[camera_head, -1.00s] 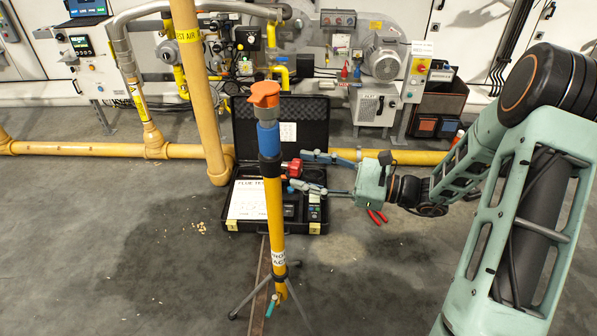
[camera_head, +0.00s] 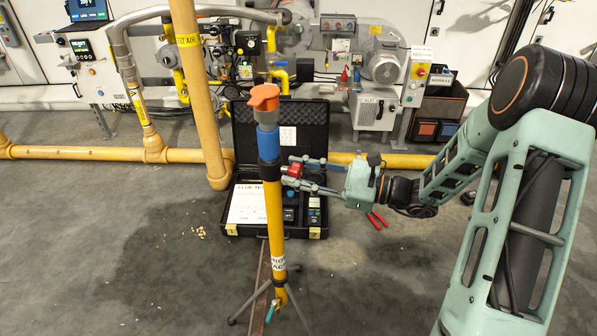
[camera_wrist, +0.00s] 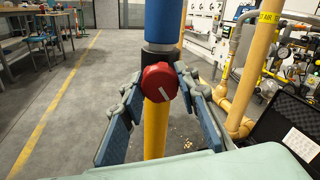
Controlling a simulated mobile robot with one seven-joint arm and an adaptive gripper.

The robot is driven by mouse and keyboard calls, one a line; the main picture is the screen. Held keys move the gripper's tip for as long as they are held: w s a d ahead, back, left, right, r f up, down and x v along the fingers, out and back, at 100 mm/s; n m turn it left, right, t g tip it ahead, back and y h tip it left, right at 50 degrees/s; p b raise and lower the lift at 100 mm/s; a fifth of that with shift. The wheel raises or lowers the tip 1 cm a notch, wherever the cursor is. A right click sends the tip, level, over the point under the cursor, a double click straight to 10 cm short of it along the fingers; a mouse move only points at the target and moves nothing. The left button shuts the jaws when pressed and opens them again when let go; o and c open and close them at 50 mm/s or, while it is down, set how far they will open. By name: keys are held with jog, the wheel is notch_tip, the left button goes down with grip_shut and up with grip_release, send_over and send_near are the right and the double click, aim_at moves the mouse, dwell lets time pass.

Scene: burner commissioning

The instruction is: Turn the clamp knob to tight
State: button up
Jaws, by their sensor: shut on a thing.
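The red clamp knob (camera_wrist: 158,80) sits on a black clamp collar (camera_head: 270,168) on the yellow stand pole (camera_head: 275,215). A short white line on the knob's face slants in the wrist view. My gripper (camera_head: 293,172) has its two blue-grey fingers on either side of the knob and is shut on it. In the wrist view the gripper (camera_wrist: 159,88) shows one finger left of the knob and one right. The blue sleeve (camera_head: 268,140) rises above the collar, topped by an orange head (camera_head: 263,97). The fingertips partly hide the knob in the head view.
An open black case (camera_head: 280,228) with instruments lies on the floor behind the pole. Red-handled pliers (camera_head: 376,220) lie right of it. The stand's tripod legs (camera_head: 248,303) spread below. Yellow pipes (camera_head: 90,152) and burner equipment stand behind. The floor at left is clear.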

jog(key=shift+r+p, duration=0.1)
jog(key=shift+p, duration=0.2)
jog(key=m+p, duration=0.1)
jog(key=p, duration=0.1)
jog(key=shift+r+m+p, duration=0.2)
jog(key=shift+m+p, duration=0.15)
jog(key=shift+m, duration=0.05)
jog(key=m+p, duration=0.2)
jog(key=p, duration=0.2)
jog(key=shift+m, duration=0.3)
jog(key=m+p, duration=0.3)
jog(key=p, duration=0.1)
jog(key=shift+m, duration=0.3)
jog(key=m+p, duration=0.3)
jog(key=shift+f+m+p, duration=0.1)
jog(key=shift+m+p, duration=0.2)
jog(key=m+p, duration=0.4)
jog(key=m, duration=0.2)
jog(key=shift+s+f, duration=0.1)
jog(key=m+p, duration=0.1)
jog(key=m, duration=0.3)
jog(key=shift+m+p, duration=0.6)
jog(key=shift+m, duration=0.9)
jog(key=shift+f, duration=0.1)
